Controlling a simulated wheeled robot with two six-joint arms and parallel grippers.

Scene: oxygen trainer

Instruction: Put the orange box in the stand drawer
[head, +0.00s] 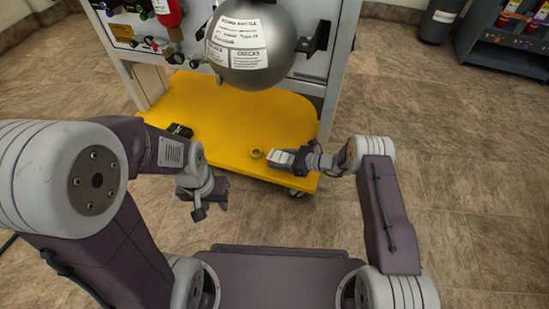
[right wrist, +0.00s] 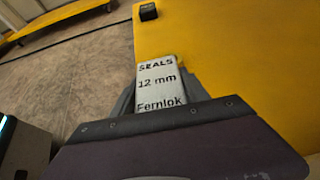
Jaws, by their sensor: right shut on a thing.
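My right gripper (head: 290,158) is shut on a small box with a pale label (right wrist: 157,85) reading "SEALS 12 mm Fernlok". The box also shows in the head view (head: 281,157), over the front right part of the yellow platform. Its sides are mostly hidden by the fingers, and no orange shows on it. My left gripper (head: 209,203) hangs empty in front of the platform, its fingers apart. I cannot make out a stand drawer in either view.
A dark cabinet (head: 505,45) stands far right. The floor (head: 480,170) on the right is clear.

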